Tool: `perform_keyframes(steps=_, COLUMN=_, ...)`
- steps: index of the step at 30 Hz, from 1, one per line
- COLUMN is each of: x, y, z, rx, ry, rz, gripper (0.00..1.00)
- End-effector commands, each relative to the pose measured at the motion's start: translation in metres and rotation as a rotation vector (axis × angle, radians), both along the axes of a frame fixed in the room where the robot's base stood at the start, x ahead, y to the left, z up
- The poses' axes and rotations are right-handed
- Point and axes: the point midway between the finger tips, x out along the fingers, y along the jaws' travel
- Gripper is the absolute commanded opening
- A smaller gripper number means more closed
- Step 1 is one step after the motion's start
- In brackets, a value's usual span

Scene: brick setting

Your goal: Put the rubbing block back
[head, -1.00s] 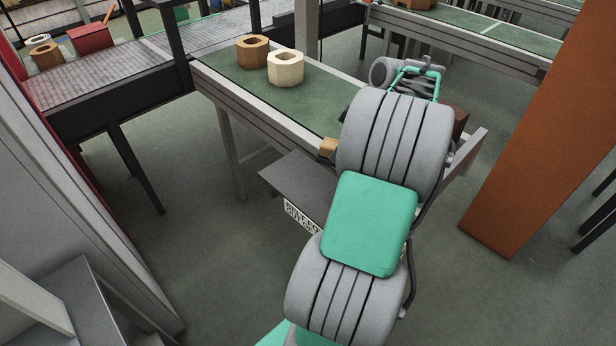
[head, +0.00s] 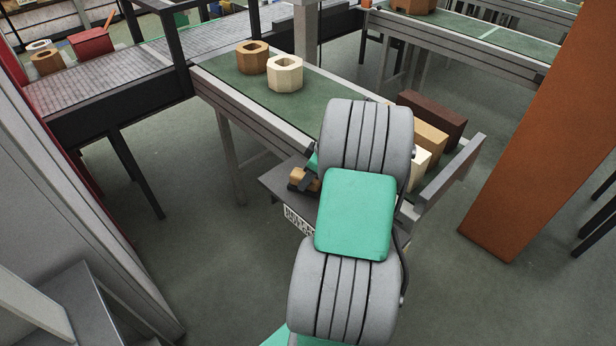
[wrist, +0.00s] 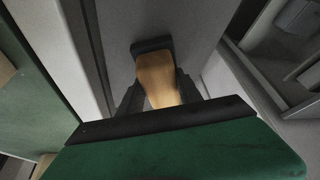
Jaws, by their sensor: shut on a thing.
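The rubbing block (head: 297,173) is a small tan piece, seen in the head view at the grey side shelf (head: 272,187), just left of my arm. My gripper (head: 306,180) is shut on it, mostly hidden behind my arm. In the wrist view the tan block (wrist: 157,80) sits between my two dark fingers (wrist: 158,96), with a dark part at its far end. The grey surface of the shelf (wrist: 190,28) lies behind it. I cannot tell whether the block touches the shelf.
A green-topped bench (head: 225,80) holds a brown ring block (head: 253,60) and a cream ring block (head: 285,76). Brown, tan and cream bricks (head: 435,120) stand on its right end. An orange post (head: 535,145) rises at right. A conveyor (head: 110,80) runs at left.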

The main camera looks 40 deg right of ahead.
Motion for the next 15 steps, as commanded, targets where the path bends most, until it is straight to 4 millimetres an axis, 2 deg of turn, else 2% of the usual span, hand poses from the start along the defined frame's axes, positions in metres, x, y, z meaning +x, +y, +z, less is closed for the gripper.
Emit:
perform_keyframes(steps=1, x=-0.0001, y=0.0001, z=-0.0017, rx=0.000, ry=0.000, rz=0.000, gripper=0.43)
perform_keyframes(steps=9, x=-0.0002, y=0.0001, z=-0.0010, rx=0.001, ry=0.001, rz=-0.001, gripper=0.63)
perform_keyframes(steps=15, x=-0.0002, y=0.0000, z=-0.0003, rx=0.001, ry=0.001, rz=-0.001, gripper=0.63)
